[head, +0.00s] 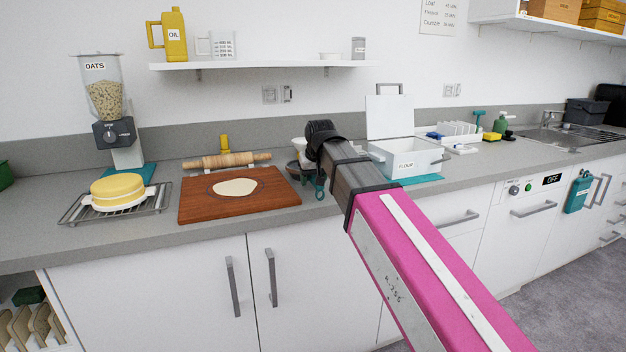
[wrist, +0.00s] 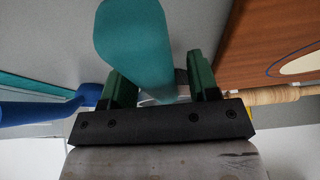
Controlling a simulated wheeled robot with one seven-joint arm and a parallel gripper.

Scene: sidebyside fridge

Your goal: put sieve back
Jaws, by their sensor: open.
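My gripper (wrist: 157,78) is open, with its two green fingers on either side of a thick teal handle in the wrist view. I take this handle to be the sieve's handle (wrist: 135,40). A narrow gap seems to show beside the right finger; contact with the left finger cannot be told. In the head view a small teal piece, likely the same sieve handle (head: 320,188), shows below my arm's end, right of the cutting board. The sieve's bowl cannot be made out clearly; my arm hides part of that spot.
The cutting board (head: 283,198) with flat dough and the rolling pin (head: 228,160) lie to the left. The open white flour bin (head: 405,165) stands close on the right on a teal mat. A blue handle (wrist: 40,109) is near the left finger. A wall shelf (head: 265,66) is above.

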